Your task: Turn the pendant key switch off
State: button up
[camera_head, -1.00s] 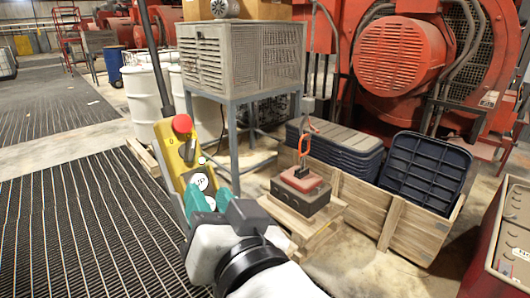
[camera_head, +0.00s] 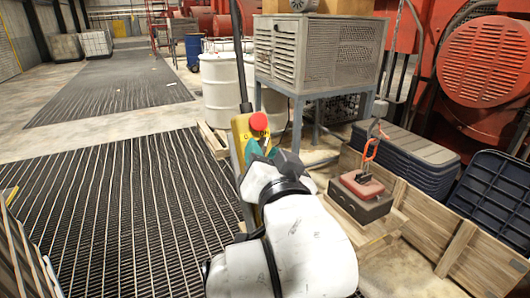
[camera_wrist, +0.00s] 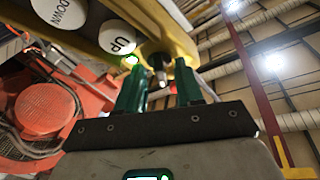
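The yellow pendant (camera_head: 239,133) hangs upright from a dark pole in the head view, with a red mushroom button (camera_head: 259,121) near its top. My gripper (camera_head: 258,149) is in front of it and hides most of its face. In the wrist view, the pendant (camera_wrist: 180,42) crosses the top, with white DOWN (camera_wrist: 60,10) and UP (camera_wrist: 117,37) buttons and a small lit green lamp. The key switch (camera_wrist: 160,66), dark with a metallic tip, lies between the green fingers of my gripper (camera_wrist: 160,88) in the picture. The fingers are apart, with gaps visible beside the key.
A grey vented cabinet (camera_head: 318,50) on a metal stand and white drums (camera_head: 226,85) stand behind the pendant. A wooden crate (camera_head: 455,245) with dark bins and a hook block (camera_head: 360,195) are at right.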

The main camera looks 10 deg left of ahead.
jog(key=shift+c, duration=0.4)
grip_shut()
jog(key=shift+d+n+y, duration=0.1)
jog(key=shift+n+y, duration=0.2)
jog(key=shift+n, duration=0.2)
jog(key=n, duration=0.1)
jog(key=n+y+p, duration=0.1)
jog(key=shift+w+d+n, duration=0.1)
jog(key=shift+d+n, duration=0.1)
jog(key=shift+n, duration=0.1)
jog(key=n+y, duration=0.1)
jog(key=n, duration=0.1)
jog(key=n+g+y+p, duration=0.1)
jog(key=n, duration=0.2)
jog(key=shift+w+d+f+g+y, duration=0.1)
jog(key=shift+d+g+y, duration=0.05)
jog(key=shift+g+y, duration=0.15)
jog(key=n+g+y, duration=0.1)
jog(key=n, duration=0.1)
jog(key=n+y+b, duration=0.1)
jog(key=n, duration=0.1)
jog(key=shift+w+d+g, duration=0.1)
jog(key=shift+g, duration=0.3)
jog(key=shift+n+g+y+b, duration=0.4)
jog(key=shift+n+g+b, duration=0.25)
jog(key=shift+n, duration=1.15)
